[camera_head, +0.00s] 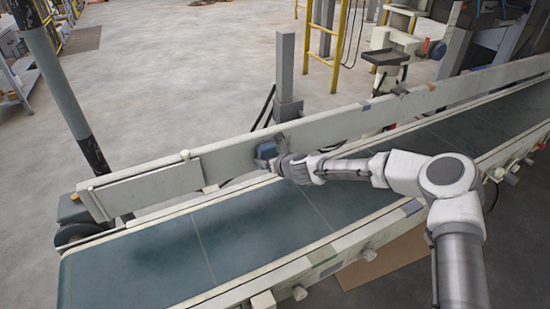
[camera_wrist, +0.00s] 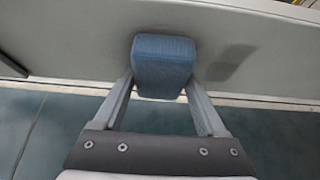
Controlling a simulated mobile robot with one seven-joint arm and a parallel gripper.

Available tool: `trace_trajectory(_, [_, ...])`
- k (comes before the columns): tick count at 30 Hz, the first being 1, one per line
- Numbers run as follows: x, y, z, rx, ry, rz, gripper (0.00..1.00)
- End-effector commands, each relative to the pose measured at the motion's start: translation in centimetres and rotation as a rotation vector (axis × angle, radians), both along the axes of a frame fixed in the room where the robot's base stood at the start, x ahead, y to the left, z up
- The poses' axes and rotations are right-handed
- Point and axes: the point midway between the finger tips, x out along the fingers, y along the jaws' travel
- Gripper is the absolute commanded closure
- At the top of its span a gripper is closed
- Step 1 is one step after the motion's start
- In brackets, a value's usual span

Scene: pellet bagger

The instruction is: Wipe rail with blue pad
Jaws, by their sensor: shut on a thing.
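The blue pad (camera_wrist: 163,66) is a block held between the two fingers of my gripper (camera_wrist: 160,88) in the wrist view. My gripper is shut on it. In the head view the blue pad (camera_head: 266,152) is at the face of the pale rail (camera_head: 330,127), beside my gripper (camera_head: 280,154). The pad looks close against the rail, but I cannot tell for sure that it touches. A dark smudge (camera_wrist: 232,62) shows on the rail just right of the pad in the wrist view. The pad hides the part of the rail behind it.
The dark green conveyor belt (camera_head: 245,232) runs below the rail, with a near side rail (camera_head: 340,250). A grey post (camera_head: 286,75) stands behind the rail. A plate (camera_head: 150,190) is fixed on the rail's left end. The floor behind is mostly clear.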

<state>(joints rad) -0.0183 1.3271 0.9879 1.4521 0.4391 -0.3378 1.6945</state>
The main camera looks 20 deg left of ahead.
Motion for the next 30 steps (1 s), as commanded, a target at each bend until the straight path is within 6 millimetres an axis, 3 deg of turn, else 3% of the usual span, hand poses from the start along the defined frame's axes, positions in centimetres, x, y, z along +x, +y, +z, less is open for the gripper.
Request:
trace_trajectory(20, [-2.7, 2.4, 0.1, 0.001, 0.0, 0.001, 0.7])
trace_trajectory(30, [-1.2, 0.9, 0.2, -0.001, -0.003, -0.004, 0.7])
